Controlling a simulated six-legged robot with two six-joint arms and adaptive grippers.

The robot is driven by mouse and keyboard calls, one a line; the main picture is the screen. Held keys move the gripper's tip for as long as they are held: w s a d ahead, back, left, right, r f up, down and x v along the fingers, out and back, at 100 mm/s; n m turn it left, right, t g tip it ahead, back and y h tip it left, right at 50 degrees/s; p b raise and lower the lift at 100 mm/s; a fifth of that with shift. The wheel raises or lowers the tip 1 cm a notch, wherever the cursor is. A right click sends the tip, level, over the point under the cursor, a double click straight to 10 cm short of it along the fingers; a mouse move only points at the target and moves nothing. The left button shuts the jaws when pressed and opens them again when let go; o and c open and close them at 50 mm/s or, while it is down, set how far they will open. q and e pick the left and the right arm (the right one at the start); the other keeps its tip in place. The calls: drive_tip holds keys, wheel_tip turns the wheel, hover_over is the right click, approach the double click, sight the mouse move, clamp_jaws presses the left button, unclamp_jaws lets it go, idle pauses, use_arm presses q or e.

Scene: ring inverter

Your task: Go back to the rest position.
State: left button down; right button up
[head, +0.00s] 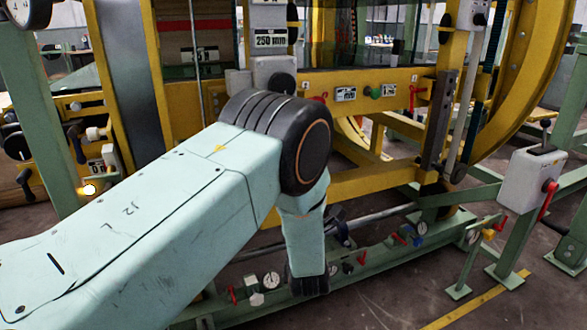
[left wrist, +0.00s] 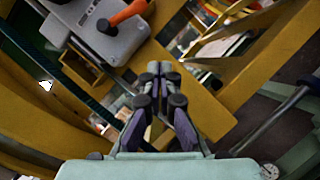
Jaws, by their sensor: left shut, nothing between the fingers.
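My left arm crosses the head view from the lower left, and its forearm hangs down in front of the yellow machine frame (head: 375,182). My left gripper (left wrist: 159,68) shows in the left wrist view. Its fingers meet at the tips, and nothing is between them. In the head view I cannot make out the left gripper's fingers. My right gripper is in neither view.
A grey box (left wrist: 90,32) with an orange handle (left wrist: 128,13) is at the upper left of the wrist view. A green base rail (head: 390,265) with gauges and valves runs below the forearm. A grey box (head: 525,180) with a red lever stands at right. Floor shows at lower right.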

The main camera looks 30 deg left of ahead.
use_arm(q)
drive_tip(key=shift+s+d+f, duration=0.4)
drive_tip(key=shift+s+d, duration=0.15)
drive_tip(key=shift+s, duration=0.05)
